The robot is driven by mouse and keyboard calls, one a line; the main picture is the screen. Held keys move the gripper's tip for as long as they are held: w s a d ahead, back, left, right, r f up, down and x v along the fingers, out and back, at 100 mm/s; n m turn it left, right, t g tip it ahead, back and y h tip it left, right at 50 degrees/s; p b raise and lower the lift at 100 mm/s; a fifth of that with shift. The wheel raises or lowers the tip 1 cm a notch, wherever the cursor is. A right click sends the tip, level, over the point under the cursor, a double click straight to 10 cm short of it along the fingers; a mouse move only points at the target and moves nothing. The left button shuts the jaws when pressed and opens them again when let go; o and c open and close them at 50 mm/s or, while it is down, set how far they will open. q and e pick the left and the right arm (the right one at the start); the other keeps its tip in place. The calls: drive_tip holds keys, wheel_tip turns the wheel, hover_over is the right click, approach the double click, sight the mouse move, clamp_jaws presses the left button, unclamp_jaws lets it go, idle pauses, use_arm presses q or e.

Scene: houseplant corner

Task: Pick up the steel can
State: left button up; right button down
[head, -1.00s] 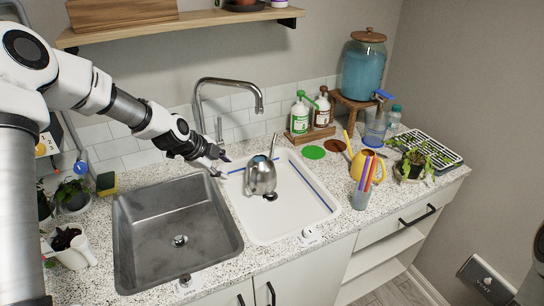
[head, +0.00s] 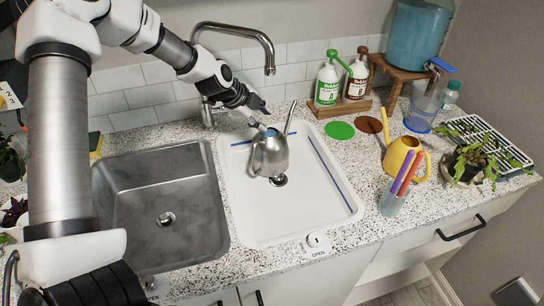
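The steel can (head: 271,156) is a shiny metal watering can with a long thin spout rising at its upper right and a handle on its left. It appears upright in the white sink basin (head: 318,206), just behind the drain. My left gripper (head: 264,117) is open and empty, just above and behind the can's top, with its fingertips close to the rim. I cannot tell whether they touch it. My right gripper is not in view.
The tall faucet (head: 270,62) stands behind, close to my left arm. The grey sink (head: 165,190) at left is empty.

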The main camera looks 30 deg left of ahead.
sight(275, 130)
use_arm(q)
drive_tip(key=b+x, duration=0.3)
drive_tip(key=x, duration=0.1)
drive_tip(key=b+x, duration=0.3)
drive_tip(key=x, duration=0.2)
drive_tip(key=shift+a+f+b, duration=0.2)
drive_tip(key=shift+b, duration=0.2)
drive_tip(key=shift+w, duration=0.1)
drive_tip(key=shift+r, duration=0.15)
drive_tip(key=shift+s, duration=0.2)
drive_tip(key=shift+c, duration=1)
clamp_jaws()
drive_tip(key=shift+r, duration=0.1)
